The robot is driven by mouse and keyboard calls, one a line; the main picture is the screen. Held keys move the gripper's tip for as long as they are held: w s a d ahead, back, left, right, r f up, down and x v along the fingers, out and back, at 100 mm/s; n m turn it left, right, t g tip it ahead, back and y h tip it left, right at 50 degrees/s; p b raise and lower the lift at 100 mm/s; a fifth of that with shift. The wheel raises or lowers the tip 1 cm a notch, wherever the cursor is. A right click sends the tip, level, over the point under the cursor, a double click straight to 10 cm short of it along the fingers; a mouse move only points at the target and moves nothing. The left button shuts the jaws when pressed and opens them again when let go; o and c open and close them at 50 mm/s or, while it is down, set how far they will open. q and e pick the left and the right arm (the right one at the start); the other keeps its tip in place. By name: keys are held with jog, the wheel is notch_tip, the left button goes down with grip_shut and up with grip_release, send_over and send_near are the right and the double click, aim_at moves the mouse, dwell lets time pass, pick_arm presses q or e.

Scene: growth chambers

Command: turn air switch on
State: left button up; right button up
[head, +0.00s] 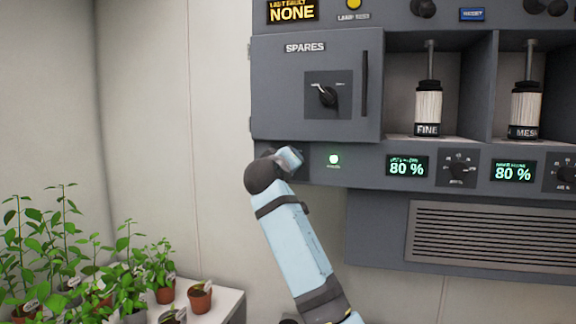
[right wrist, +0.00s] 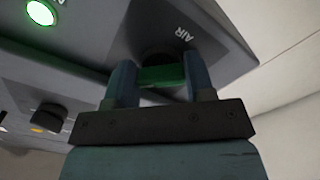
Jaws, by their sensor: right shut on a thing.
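The air switch (right wrist: 162,76) is a small knob on the grey panel, beside the label "AIR" in the right wrist view. My right gripper (right wrist: 160,82) is shut on it, with one finger on each side. The part between the fingers looks green. In the head view my right arm reaches up to the panel's lower left corner and hides the switch. A round lamp (head: 334,159) beside it is lit green; it also shows in the right wrist view (right wrist: 41,12). My left gripper is not in view.
A "SPARES" door (head: 290,85) with its own knob is above the switch. Two "80 %" displays (head: 407,167) with dials are to the right, below the cartridges (head: 428,108). Potted plants (head: 200,297) stand on a bench at lower left.

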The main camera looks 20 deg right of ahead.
jog(key=o, duration=0.6)
jog(key=shift+f, duration=0.1)
jog(key=shift+o, duration=0.2)
jog(key=shift+s+a, duration=0.1)
jog(key=b+v, duration=0.2)
jog(key=v, duration=1.1)
jog(key=shift+s+a, duration=0.2)
jog(key=shift+s, duration=0.05)
